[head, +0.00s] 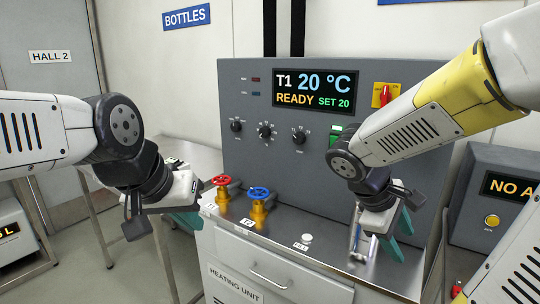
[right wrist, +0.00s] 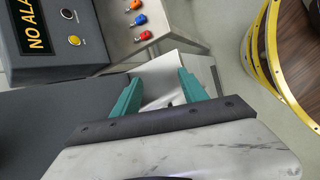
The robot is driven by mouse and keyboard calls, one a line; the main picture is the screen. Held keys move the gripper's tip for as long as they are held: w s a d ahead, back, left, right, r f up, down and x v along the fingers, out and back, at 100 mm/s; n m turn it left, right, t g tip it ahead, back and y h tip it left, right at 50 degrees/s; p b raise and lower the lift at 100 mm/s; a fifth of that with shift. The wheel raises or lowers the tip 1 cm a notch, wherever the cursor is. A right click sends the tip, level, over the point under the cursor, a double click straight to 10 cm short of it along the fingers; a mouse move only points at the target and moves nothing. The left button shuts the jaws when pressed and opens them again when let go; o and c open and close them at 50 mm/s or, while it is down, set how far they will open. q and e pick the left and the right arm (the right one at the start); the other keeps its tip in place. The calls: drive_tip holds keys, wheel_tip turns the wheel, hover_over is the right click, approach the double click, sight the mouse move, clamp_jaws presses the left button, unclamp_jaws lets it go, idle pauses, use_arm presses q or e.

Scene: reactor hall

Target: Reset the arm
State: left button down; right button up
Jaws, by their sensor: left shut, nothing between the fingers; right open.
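My left arm comes in from the left in the head view. Its gripper (head: 188,222), with teal fingers, hangs just left of the red and blue valves and is shut and empty. My right arm reaches in from the upper right. Its gripper (head: 396,242) points down in front of the grey control panel, over the right part of the steel top. In the right wrist view its two teal fingers (right wrist: 158,86) are apart, with nothing held between them.
The grey panel (head: 240,95) reads T1 20 °C, READY, SET 20. A red-wheeled valve (head: 222,183) and a blue-wheeled valve (head: 258,195) stand on the heating unit (head: 236,282). An alarm box (right wrist: 38,50) and several coloured knobs (right wrist: 139,20) show in the right wrist view.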

drive_tip(key=s+a+r+m+t+y, duration=0.1)
drive_tip(key=a+r+m+t+y, duration=0.1)
drive_tip(key=a, duration=0.4)
drive_tip(key=s+a+r+m+t+y, duration=0.1)
drive_tip(key=a+r+m+t+y, duration=0.2)
drive_tip(key=a+r+m+y, duration=0.2)
drive_tip(key=shift+s+a+m+y, duration=0.3)
drive_tip(key=shift+a+m+y, duration=0.4)
drive_tip(key=shift+a+y, duration=0.3)
idle(0.4)
